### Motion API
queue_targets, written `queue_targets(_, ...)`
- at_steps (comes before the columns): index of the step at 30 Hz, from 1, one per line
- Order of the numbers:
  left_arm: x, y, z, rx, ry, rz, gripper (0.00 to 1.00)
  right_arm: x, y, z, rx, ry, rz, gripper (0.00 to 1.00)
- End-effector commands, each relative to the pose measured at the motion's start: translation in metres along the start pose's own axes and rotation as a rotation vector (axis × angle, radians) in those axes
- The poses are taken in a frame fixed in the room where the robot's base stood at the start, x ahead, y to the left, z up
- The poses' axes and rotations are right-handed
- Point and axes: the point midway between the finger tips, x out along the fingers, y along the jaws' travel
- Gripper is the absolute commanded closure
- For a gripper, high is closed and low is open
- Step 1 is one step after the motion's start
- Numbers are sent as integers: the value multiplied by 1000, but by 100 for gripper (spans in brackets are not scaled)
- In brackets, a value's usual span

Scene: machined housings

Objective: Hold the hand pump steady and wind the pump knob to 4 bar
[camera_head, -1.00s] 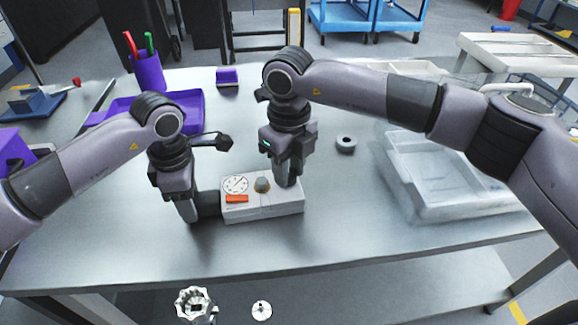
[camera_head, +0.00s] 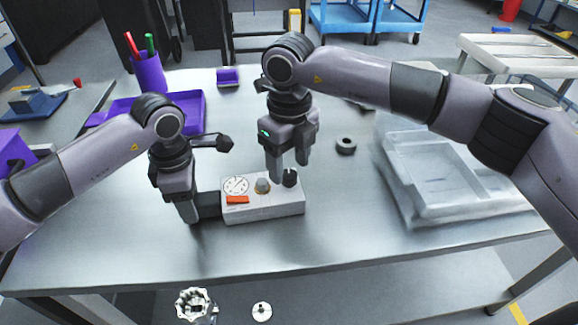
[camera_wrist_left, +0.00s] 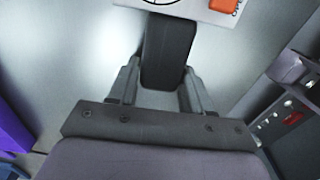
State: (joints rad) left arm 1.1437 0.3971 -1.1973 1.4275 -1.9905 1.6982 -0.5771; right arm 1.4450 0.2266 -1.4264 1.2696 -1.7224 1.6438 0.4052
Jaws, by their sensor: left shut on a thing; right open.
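The hand pump (camera_head: 262,208) is a pale box on the table with a round white dial (camera_head: 236,185), an orange switch (camera_head: 237,199), a grey knob (camera_head: 262,186) and a black knob (camera_head: 289,178) on top. The dial's reading is too small to tell. My left gripper (camera_head: 193,214) is shut on the black handle (camera_head: 209,204) at the pump's left end; the handle (camera_wrist_left: 168,50) also shows between the fingers in the left wrist view. My right gripper (camera_head: 289,168) is open and empty, pointing down just above the black knob. I cannot tell which knob is the pump knob.
A dark ring (camera_head: 346,145) lies right of the pump. A clear tray (camera_head: 425,213) stands further right. A purple tray (camera_head: 197,126) and a purple pen cup (camera_head: 149,72) stand behind my left arm. The table in front of the pump is clear.

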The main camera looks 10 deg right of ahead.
Motion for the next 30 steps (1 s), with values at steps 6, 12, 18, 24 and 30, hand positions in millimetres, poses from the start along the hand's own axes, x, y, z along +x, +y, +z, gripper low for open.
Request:
queue_targets(6, 0, 0, 0, 0, -2, 1, 98, -50, 0, 1, 1, -5, -2, 41)
queue_targets(12, 0, 0, 0, 0, -2, 1, 98, -84, 0, 0, -1, -3, -1, 41)
queue_targets(18, -1, 0, 0, 0, -2, 1, 98, -100, 0, 0, -1, -2, 0, 41)
queue_targets(24, -1, 0, 0, 0, -2, 2, 98, -101, 0, 0, -1, -1, 1, 41)
queue_targets(30, -1, 0, 0, 0, -2, 2, 98, -100, 0, 0, -1, -1, 1, 41)
